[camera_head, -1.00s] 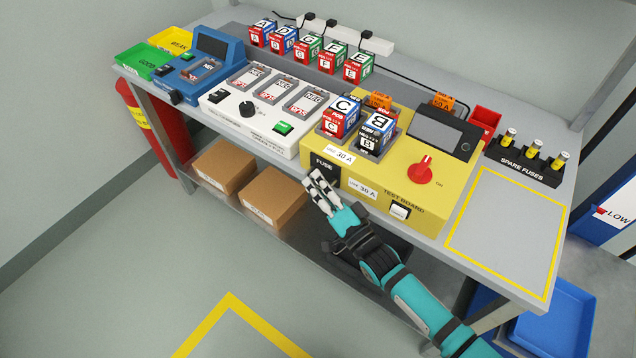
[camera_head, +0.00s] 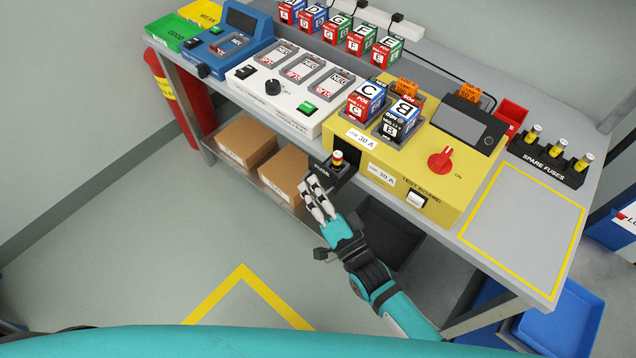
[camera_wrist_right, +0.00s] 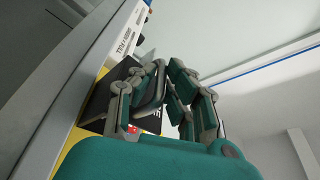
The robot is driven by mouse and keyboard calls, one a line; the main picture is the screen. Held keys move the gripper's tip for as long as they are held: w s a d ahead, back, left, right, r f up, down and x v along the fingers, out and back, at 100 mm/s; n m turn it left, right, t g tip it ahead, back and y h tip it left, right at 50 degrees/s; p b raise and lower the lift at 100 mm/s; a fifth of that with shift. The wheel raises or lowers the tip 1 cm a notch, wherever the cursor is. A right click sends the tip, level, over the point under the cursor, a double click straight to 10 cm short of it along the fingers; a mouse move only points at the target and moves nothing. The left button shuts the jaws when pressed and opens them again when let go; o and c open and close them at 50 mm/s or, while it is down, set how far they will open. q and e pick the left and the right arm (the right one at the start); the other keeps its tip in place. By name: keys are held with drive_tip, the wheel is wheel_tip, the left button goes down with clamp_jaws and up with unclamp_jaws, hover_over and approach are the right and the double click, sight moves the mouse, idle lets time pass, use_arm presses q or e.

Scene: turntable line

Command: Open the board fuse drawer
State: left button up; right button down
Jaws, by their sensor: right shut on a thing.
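The yellow test board (camera_head: 410,170) stands on the bench. Its black fuse drawer (camera_head: 344,174) is pulled out of the board's front, leaving a dark opening beside it. A fuse (camera_head: 337,159) with a red top and a yellow band stands upright in the drawer. My right gripper (camera_head: 311,184) is at the drawer's front and is shut on its handle. The right wrist view shows the fingers (camera_wrist_right: 165,92) around a grey handle (camera_wrist_right: 153,90) in front of the dark drawer. The fingers partly hide the drawer there. My left gripper is out of view.
Two battery blocks, C (camera_head: 366,100) and B (camera_head: 396,122), sit on the board. A red knob (camera_head: 440,160) and a white switch (camera_head: 416,200) are to the right. Spare fuses (camera_head: 548,158) stand farther right. Cardboard boxes (camera_head: 246,140) lie on the lower shelf.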

drive_tip(key=c, duration=1.4)
unclamp_jaws()
drive_tip(key=v, duration=1.2)
drive_tip(key=shift+w+d, duration=0.1)
drive_tip(key=s+d+f+n+g+h, duration=0.1)
drive_tip(key=s+d+f+g+h, duration=0.2)
drive_tip(key=f, duration=0.7)
drive_tip(key=s+d+f+n+g+h, duration=0.1)
drive_tip(key=d+f+n+g+h, duration=0.15)
drive_tip(key=d+f, duration=0.6)
drive_tip(key=s+d+f+n+g+h, duration=0.1)
drive_tip(key=s+d+f+g+h, duration=0.15)
drive_tip(key=f, duration=1.05)
drive_tip(key=s+d+f+g+h, duration=0.1)
drive_tip(key=s+d+f+g, duration=0.1)
drive_tip(key=s+f, duration=0.2)
drive_tip(key=s+d+f+n+g+h, duration=0.1)
drive_tip(key=s+d+f+g, duration=0.1)
drive_tip(key=s, duration=0.9)
drive_tip(key=s+d+f+n+g+h, duration=0.1)
drive_tip(key=s+d+f+g+h, duration=0.1)
drive_tip(key=s+f, duration=0.4)
drive_tip(key=shift+s+d+f+g, duration=0.25)
drive_tip(key=shift+s+f+g, duration=0.1)
drive_tip(key=shift+s+g, duration=0.55)
